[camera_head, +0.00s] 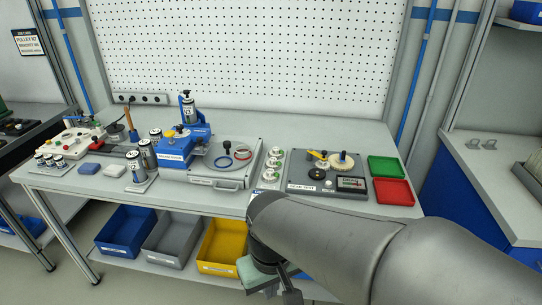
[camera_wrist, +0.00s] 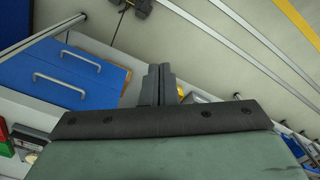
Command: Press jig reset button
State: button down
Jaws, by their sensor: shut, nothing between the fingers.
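A cream jig-like fixture (camera_head: 80,139) with small red and dark parts stands at the far left of the bench in the head view. I cannot tell which of its small parts is the reset button. The button does not show in the wrist view. My gripper (camera_head: 290,296) is at the bottom of the head view, in front of the bench and far to the right of the fixture. In the wrist view its two dark fingers (camera_wrist: 159,72) are together and empty, with nothing touching them.
The bench holds a blue press (camera_head: 184,145), a grey plate with rings (camera_head: 222,170), a gear fixture (camera_head: 325,178), and green (camera_head: 384,167) and red (camera_head: 393,191) trays. Blue, grey and yellow bins (camera_head: 221,243) sit below. Blue drawers (camera_wrist: 60,75) show in the wrist view.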

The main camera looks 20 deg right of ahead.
notch_tip(320, 180, up, 3)
jog(key=m+t+h+p, duration=0.1)
jog(key=m+h+p, duration=0.2)
jog(key=m+h, duration=0.5)
send_over(329, 184)
jog(key=h, duration=0.1)
jog(key=shift+w+a+n, duration=0.3)
jog(key=shift+f, duration=0.1)
notch_tip(329, 184, down, 8)
jog(key=b, duration=0.5)
jog(key=shift+f+b, duration=0.3)
jog(key=shift+b, duration=0.05)
